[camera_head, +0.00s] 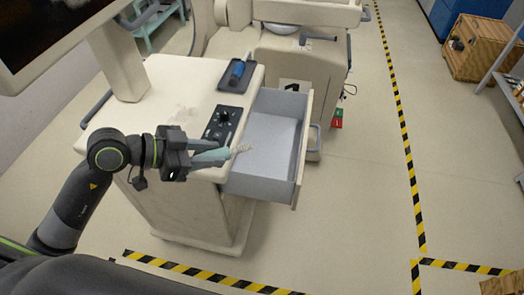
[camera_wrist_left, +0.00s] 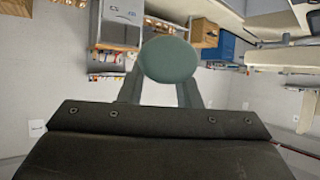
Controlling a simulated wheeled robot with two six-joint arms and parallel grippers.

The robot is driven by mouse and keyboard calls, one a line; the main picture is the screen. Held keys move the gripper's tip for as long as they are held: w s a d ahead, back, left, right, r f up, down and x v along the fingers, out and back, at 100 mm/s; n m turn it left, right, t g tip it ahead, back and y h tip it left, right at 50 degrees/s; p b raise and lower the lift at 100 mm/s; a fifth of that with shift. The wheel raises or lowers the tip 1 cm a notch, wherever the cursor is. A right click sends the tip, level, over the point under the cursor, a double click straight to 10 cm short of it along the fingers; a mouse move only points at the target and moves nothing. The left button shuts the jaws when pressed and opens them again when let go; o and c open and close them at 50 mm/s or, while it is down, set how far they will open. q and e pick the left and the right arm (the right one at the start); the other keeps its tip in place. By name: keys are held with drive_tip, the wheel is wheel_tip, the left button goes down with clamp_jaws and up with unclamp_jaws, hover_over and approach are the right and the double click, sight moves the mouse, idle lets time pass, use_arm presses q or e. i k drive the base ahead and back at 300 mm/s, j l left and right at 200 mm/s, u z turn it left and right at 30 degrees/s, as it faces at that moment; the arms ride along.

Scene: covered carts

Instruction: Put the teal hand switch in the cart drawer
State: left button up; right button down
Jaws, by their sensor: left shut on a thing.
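The teal hand switch (camera_head: 213,156) is held in my left gripper (camera_head: 192,156), lying roughly level with its pale end pointing right. In the left wrist view its round teal end (camera_wrist_left: 168,60) shows between the two fingers (camera_wrist_left: 162,92). The cart drawer (camera_head: 262,182) is pulled out on the right side of the beige cart (camera_head: 180,92). Its grey inside looks empty. The switch is at the cart's front edge in the picture, its pale end overlapping the drawer's near left part; its height above the drawer is hard to tell. My right gripper is not in view.
On the cart top are a black control panel (camera_head: 223,126) and a dark tray (camera_head: 249,70) with a blue handheld device (camera_head: 237,72). A monitor (camera_head: 45,35) stands at the left. Another covered unit (camera_head: 290,58) is behind the drawer.

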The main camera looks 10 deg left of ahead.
sight(266, 140)
drive_tip(key=i+l+u, duration=0.35)
drive_tip(key=l, duration=0.2)
drive_tip(key=i+l+u, duration=0.2)
drive_tip(key=l, duration=0.15)
drive_tip(key=l+u, duration=0.15)
drive_tip(key=l, duration=0.15)
drive_tip(key=i+l+u, duration=0.2)
drive_tip(key=l, duration=0.2)
drive_tip(key=i+l+u, duration=0.4)
drive_tip(key=i+l, duration=0.1)
drive_tip(key=l, duration=0.1)
